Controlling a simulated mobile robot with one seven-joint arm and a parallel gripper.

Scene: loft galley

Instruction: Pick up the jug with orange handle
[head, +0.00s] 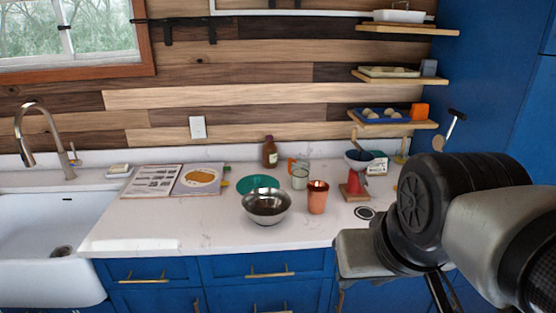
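The jug with the orange handle (305,163) stands on the white counter, right of centre in the head view. It looks clear, with its orange handle on the left side. A small whitish glass (299,180) stands in front of it and hides its lower part. My arm reaches in from the right edge, in front of the counter's right end, well apart from the jug. My gripper's fingertips cannot be made out, so I cannot see whether it is open or shut. Nothing is seen held.
A metal bowl (266,207), copper cup (317,198), green plate (257,184) and brown bottle (270,152) stand around the jug. A red stand with a funnel (357,178) is to the right. An open book (180,181) and sink (40,235) are left. The front-left counter is clear.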

